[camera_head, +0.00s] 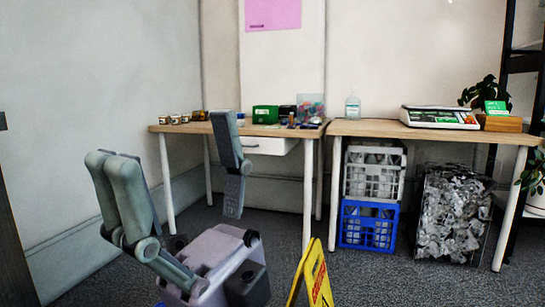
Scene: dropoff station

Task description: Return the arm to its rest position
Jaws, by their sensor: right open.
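Folded grey arm links of mine are upright at the lower left, above a lilac-grey body. My left gripper cannot be made out.
The left table (170,128) bears jars, a green box (265,114) and a clear bin (310,106). The right table (380,128) bears a scale (440,117). Crates (368,224) and a wire bin (450,215) stand below. A yellow floor sign (314,280) stands in front.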

